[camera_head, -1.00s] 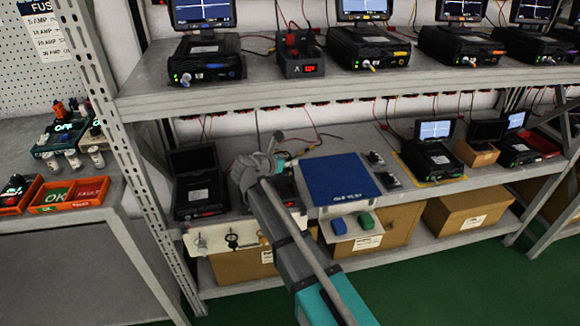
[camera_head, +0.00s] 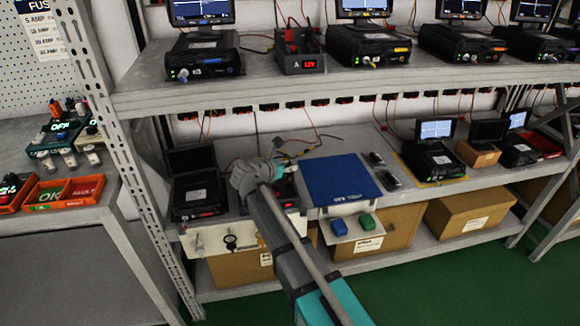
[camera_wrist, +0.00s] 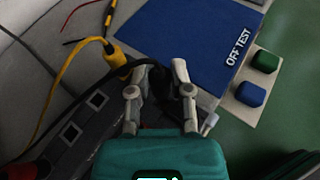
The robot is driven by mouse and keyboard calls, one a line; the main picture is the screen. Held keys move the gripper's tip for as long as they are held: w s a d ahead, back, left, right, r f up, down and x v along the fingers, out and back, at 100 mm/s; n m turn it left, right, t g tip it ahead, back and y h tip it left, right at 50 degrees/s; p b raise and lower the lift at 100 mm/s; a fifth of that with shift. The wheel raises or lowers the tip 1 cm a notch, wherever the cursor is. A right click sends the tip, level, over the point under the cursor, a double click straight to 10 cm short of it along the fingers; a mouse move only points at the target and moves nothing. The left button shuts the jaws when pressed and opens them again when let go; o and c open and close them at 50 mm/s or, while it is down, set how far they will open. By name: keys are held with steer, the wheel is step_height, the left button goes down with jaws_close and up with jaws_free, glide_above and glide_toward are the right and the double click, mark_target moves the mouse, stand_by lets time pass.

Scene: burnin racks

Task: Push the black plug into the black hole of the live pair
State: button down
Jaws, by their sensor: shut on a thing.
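My gripper (camera_wrist: 158,90) is shut on a dark thing that looks like the black plug (camera_wrist: 160,84), with a black cable curving up and over to the left. The plug's tip is hidden between the fingers and cannot be made out. In the head view my gripper (camera_head: 283,165) is over the lower shelf, just left of the blue mat (camera_head: 340,183); the plug is too small to tell there. A black unit (camera_wrist: 85,115) with pale square openings lies left of the fingers in the wrist view. I cannot tell the live pair or its black hole.
A yellow plug (camera_wrist: 118,58) with a yellow cable is close to the left finger. A green button (camera_wrist: 265,61) and a blue button (camera_wrist: 250,94) sit right of the mat. A black unit (camera_head: 198,195) with a lid stands left of my gripper. The upper shelf (camera_head: 180,101) overhangs behind.

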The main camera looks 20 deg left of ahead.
mark_target(289, 177)
steer(key=shift+f+b, duration=0.3)
steer(key=shift+f, duration=0.25)
steer(key=shift+s+f+b, duration=0.1)
steer(key=shift+f+b, duration=0.15)
steer(key=shift+b, duration=0.05)
stand_by(2.3)
steer(key=shift+f+b, duration=1.35)
steer(key=shift+f, duration=0.05)
stand_by(2.4)
steer(key=shift+c, duration=2.3)
jaws_free()
steer(key=o, duration=0.4)
